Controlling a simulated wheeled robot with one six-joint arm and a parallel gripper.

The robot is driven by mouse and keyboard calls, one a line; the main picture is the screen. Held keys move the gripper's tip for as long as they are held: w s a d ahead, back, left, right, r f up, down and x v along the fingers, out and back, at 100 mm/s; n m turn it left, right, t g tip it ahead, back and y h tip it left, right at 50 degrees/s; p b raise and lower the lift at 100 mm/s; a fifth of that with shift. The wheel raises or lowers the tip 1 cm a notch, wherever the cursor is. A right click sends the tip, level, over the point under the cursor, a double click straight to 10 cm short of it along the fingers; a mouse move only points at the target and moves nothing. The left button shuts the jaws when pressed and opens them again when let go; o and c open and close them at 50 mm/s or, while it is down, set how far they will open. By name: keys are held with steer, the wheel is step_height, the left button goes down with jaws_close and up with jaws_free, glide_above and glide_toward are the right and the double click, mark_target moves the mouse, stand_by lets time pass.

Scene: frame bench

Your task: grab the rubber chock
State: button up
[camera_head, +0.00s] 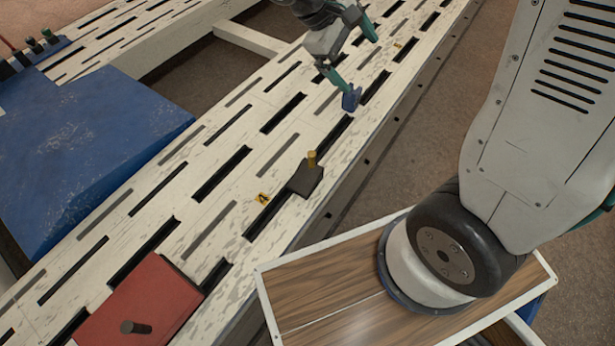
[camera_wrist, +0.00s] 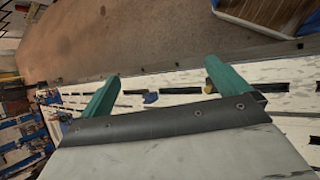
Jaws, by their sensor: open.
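A dark block with a short brass-coloured peg on top, which looks like the rubber chock (camera_head: 306,180), sits on the slotted white bench (camera_head: 230,215) near its right edge in the head view. My gripper (camera_head: 358,62) is above the bench farther back, its teal fingers spread and nothing held between them. A small blue block (camera_head: 351,99) shows just below the nearer fingertip; I cannot tell if they touch. In the wrist view, my gripper (camera_wrist: 163,72) is open, and the blue block (camera_wrist: 151,98) shows between the fingers. A yellowish bit shows beside the right finger, mostly hidden.
A red block with a dark peg (camera_head: 137,305) lies on the bench at the lower left. A large blue panel (camera_head: 85,150) is at the left. Yellow tags (camera_head: 262,198) mark the bench. A wooden-topped deck (camera_head: 325,290) is at the lower right. Bare floor lies beyond the bench's right side.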

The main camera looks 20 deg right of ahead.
steer(key=w+a+f+n+t+h, duration=0.1)
steer(key=w+a+f+n+h, duration=0.25)
steer(key=w+f, duration=0.6)
steer(key=n+t+h, duration=0.2)
steer(key=n+t, duration=0.1)
steer(key=n, duration=0.3)
glide_above(306, 174)
steer(key=w+a, duration=0.1)
step_height(306, 174, down, 16)
steer(key=r, duration=0.1)
steer(key=s+a+f+n+t, duration=0.1)
steer(key=f+n+t, duration=0.1)
steer(key=f, duration=0.7)
steer(key=s+a+f+n+t+y, duration=0.1)
steer(key=f+n, duration=0.3)
steer(key=f, duration=0.5)
steer(key=s+a+f+n+t, duration=0.2)
steer(key=f+n, duration=0.1)
steer(key=f, duration=0.6)
steer(key=shift+s+a+n+t+y, duration=0.2)
steer(key=shift+s+n+t+y, duration=0.05)
steer(key=shift+s+t, duration=0.15)
steer(key=shift+f, duration=0.35)
steer(key=x, duration=0.7)
steer(key=shift+w+d+f, duration=0.1)
steer(key=shift+w+d, duration=0.05)
steer(key=shift+d, duration=0.15)
steer(key=c, duration=1.4)
steer(key=shift+c, duration=0.2)
